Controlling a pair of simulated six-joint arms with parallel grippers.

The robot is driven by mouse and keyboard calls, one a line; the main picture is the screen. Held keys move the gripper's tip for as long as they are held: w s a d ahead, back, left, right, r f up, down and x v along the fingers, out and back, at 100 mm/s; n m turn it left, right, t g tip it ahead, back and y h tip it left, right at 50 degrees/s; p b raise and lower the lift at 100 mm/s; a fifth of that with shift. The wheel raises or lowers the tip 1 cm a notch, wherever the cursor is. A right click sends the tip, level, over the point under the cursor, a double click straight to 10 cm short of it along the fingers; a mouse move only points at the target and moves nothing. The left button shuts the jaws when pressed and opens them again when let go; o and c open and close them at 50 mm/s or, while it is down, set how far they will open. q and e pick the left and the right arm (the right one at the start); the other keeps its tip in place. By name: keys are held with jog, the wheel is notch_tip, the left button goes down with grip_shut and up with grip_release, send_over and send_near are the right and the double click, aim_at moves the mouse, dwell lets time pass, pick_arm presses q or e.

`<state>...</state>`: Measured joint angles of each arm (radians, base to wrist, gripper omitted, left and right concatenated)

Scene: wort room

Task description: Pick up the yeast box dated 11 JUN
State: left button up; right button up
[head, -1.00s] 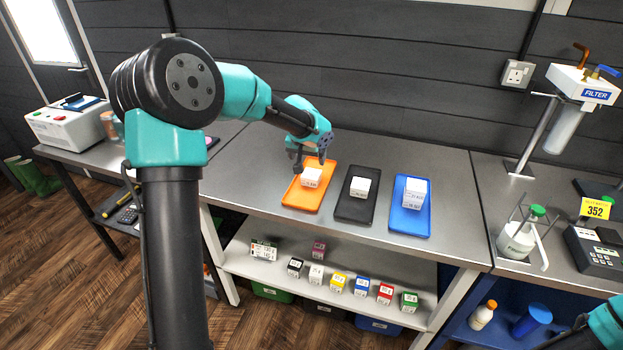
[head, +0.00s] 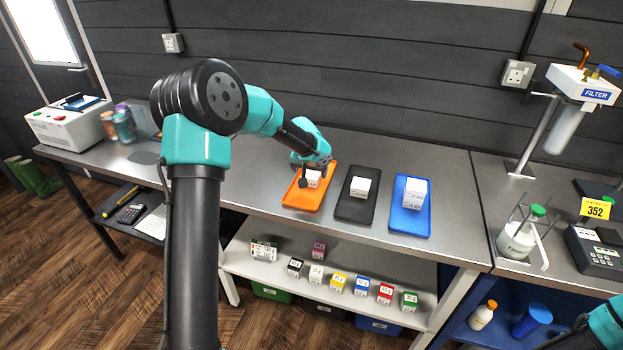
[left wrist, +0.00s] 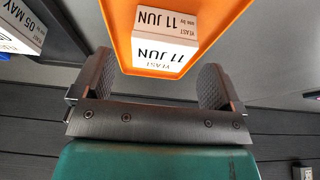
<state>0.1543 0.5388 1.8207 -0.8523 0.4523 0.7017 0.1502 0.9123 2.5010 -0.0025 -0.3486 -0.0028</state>
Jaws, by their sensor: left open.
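The yeast box dated 11 JUN (left wrist: 163,45) is a small white block with black print, on the orange tray (head: 303,204). In the head view the box (head: 313,179) is partly covered by my left gripper (head: 314,171). In the left wrist view my left gripper (left wrist: 157,85) is open and empty, one finger on each side of the box's near end, with gaps on both sides. I cannot tell the fingers' exact height against the box. My right arm (head: 606,325) shows only at the bottom right corner; its gripper is out of frame.
A white box (head: 360,187) stands on the black tray (head: 354,212); it reads 05 MAY in the left wrist view (left wrist: 22,25). A taller white box (head: 415,192) stands on the blue tray (head: 410,228). Several small boxes line the lower shelf (head: 330,285). The bench behind the trays is clear.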

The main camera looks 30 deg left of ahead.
aim_at(311, 174)
pick_arm(q)
jog(key=x, duration=0.3)
jog(key=shift+w+f, duration=0.15)
jog(key=shift+f, duration=0.1)
jog(key=c, duration=1)
